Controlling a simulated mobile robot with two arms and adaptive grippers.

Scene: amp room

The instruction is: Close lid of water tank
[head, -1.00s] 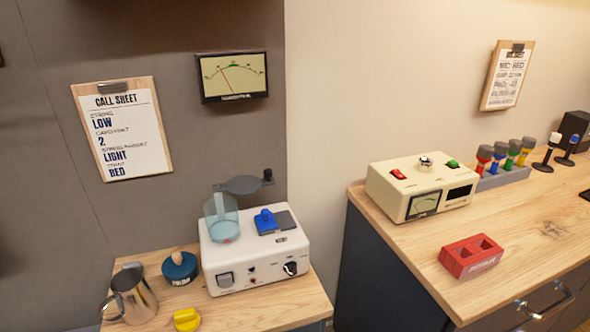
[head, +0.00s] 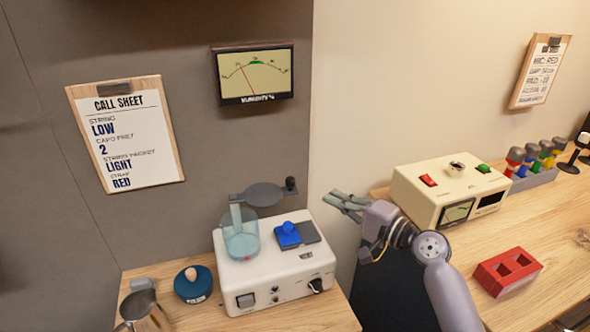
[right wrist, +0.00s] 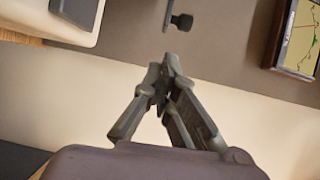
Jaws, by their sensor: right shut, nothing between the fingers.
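The water tank (head: 241,243) is a clear bluish cup on the left side of the white machine (head: 275,268), with its top uncovered. Its lid (head: 263,195) is a dark grey disc, swung above and behind the tank to the right. The lid has a small black knob (head: 291,184) at its right end; the knob also shows at the top of the right wrist view (right wrist: 182,21). My right gripper (head: 345,204) is shut and empty, to the right of the knob and apart from it. It shows in the right wrist view (right wrist: 168,75). My left gripper is not in view.
A humidity meter (head: 254,73) hangs on the wall above the lid. A blue switch (head: 288,234) sits on the machine's top. A blue round pot (head: 194,285) and a metal jug (head: 142,306) stand left. A cream box (head: 450,190) and red block (head: 507,271) are on the right counter.

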